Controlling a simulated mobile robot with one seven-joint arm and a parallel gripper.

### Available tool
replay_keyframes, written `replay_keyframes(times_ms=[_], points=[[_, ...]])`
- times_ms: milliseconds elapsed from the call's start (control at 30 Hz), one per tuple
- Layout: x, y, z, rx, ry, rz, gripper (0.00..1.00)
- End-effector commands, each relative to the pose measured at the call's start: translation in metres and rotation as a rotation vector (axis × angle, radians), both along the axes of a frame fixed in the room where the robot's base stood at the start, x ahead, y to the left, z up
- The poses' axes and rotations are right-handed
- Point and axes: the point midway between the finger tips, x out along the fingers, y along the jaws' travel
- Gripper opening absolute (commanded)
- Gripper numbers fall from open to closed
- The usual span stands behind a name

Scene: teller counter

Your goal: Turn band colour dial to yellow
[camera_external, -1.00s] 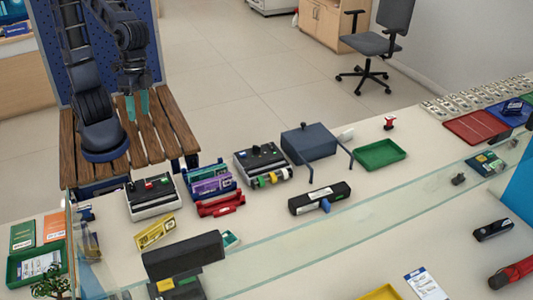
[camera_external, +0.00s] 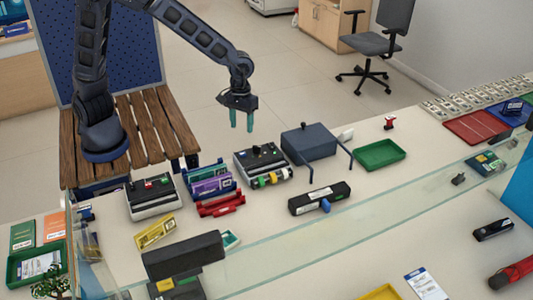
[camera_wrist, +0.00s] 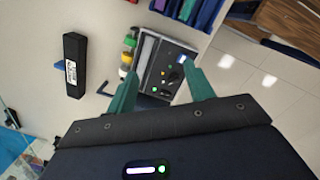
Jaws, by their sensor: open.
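The banding machine (camera_external: 247,164), a grey and black box with a dark top panel, stands on the counter. A black knob (camera_external: 256,149) rises from its top; I cannot tell which colour it points to. Coloured rolls (camera_external: 271,178) line its front. My gripper (camera_external: 241,121) has teal fingers, open and empty, pointing down above and behind the machine, apart from it. In the wrist view the machine's panel (camera_wrist: 172,62) lies between and beyond the fingers, with small coloured buttons or lights. The rolls (camera_wrist: 127,58) show at its left edge.
A dark blue box (camera_external: 309,143) with bars stands right of the machine. Purple and blue racks (camera_external: 210,183) and a red tray-like item (camera_external: 221,205) are to its left. A black scanner-like bar (camera_external: 319,198) lies in front. A glass screen crosses the counter. The air around my gripper is clear.

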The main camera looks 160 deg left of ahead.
Motion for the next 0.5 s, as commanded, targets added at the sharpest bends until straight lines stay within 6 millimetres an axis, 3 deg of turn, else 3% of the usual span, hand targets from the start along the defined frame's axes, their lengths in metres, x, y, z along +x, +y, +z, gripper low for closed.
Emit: replay_keyframes(times_ms=[100, 200, 333, 500], points=[[-0.023, 0.036, -0.021, 0.011, 0.043, 0.129, 0.53], [-0.039, 0.057, -0.033, 0.02, 0.07, 0.211, 0.53], [-0.052, 0.074, -0.042, 0.031, 0.088, 0.278, 0.53], [-0.057, 0.08, -0.049, 0.034, 0.097, 0.303, 0.53]])
